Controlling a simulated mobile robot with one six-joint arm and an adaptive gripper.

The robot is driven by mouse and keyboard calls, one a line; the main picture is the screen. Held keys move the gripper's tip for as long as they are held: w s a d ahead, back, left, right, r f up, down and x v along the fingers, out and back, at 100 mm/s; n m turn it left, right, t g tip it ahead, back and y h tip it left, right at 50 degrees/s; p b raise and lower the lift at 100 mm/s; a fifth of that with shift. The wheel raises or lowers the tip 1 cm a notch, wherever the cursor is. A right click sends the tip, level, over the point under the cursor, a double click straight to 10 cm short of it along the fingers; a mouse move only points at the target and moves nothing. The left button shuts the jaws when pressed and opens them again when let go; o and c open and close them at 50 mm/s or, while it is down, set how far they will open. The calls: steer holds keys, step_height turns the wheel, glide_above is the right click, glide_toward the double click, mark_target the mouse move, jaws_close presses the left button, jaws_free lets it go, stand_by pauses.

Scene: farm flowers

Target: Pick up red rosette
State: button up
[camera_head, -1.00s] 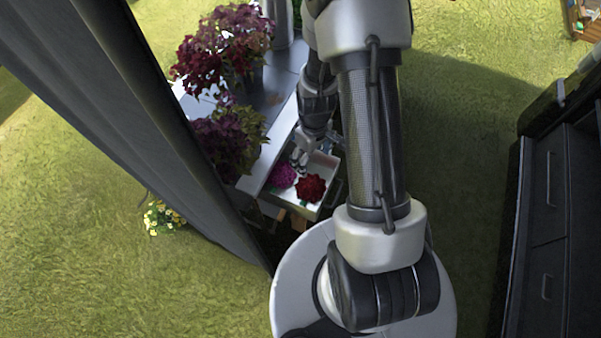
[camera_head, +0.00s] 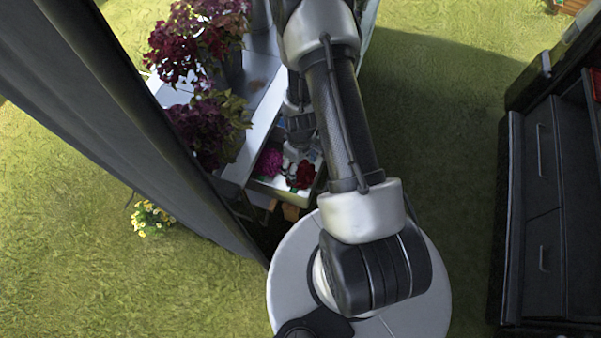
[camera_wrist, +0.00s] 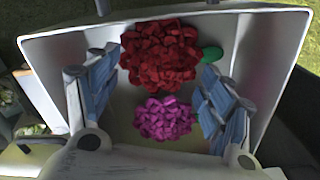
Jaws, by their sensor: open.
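The red rosette (camera_wrist: 160,54) lies in an open white drawer, toward the top of the wrist view. It also shows in the head view (camera_head: 304,174), partly covered by my gripper. A magenta rosette (camera_wrist: 163,118) lies beside it, below it in the wrist view and to its left in the head view (camera_head: 270,161). My gripper (camera_wrist: 160,88) is open, with its blue-padded fingers at the left and right of the rosettes. It holds nothing. In the head view my gripper (camera_head: 294,158) is over the drawer, close to the red rosette.
The white drawer's wall (camera_wrist: 45,80) rises around the rosettes. A green piece (camera_wrist: 211,54) lies right of the red one. Potted purple-leaved plants (camera_head: 205,130) stand on the grey table (camera_head: 262,75) beside the drawer. A black cabinet (camera_head: 545,200) stands at the right.

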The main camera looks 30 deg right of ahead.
mark_target(301, 170)
step_height(301, 170, down, 4)
steer(key=shift+r+b, duration=0.1)
steer(key=shift+b, duration=1.05)
steer(key=shift+r, duration=0.1)
steer(key=shift+s, duration=0.1)
steer(key=c, duration=1)
